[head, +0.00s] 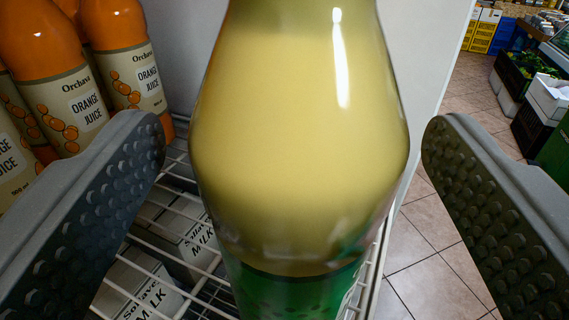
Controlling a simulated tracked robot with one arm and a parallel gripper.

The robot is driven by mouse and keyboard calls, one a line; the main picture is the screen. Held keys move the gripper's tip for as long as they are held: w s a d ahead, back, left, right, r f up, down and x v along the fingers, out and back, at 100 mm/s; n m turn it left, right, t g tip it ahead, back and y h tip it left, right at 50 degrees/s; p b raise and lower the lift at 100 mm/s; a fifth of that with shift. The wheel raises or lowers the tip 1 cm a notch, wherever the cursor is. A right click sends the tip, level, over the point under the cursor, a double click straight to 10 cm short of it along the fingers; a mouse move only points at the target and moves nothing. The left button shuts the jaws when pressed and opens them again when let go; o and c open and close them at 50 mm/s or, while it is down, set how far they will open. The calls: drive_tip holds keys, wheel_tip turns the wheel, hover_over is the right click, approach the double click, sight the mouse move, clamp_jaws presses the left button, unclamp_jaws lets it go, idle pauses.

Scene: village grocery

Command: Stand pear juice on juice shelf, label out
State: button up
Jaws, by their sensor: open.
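A bottle of pale yellow juice (300,140), likely the pear juice, stands upright on a white wire shelf (172,222), close in front of the camera. Its green label (295,298) shows only at the bottom of the picture; no wording on it can be read. Its top is cut off by the upper edge. My gripper (295,190) is open, with one dark studded finger to the left of the bottle and the other to the right. Clear gaps show between the bottle and both fingers.
Several orange juice bottles (125,60) stand at the left, close to the left finger. Milk cartons (150,290) are below the wire shelf. A pale side wall (428,50) stands behind the bottle. Tiled floor (425,250) and crates (486,30) are at the right.

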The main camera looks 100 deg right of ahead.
drive_tip(key=shift+w+a, duration=0.2)
drive_tip(key=shift+a, duration=0.8)
drive_tip(key=shift+w+a, duration=0.15)
drive_tip(key=shift+a, duration=0.8)
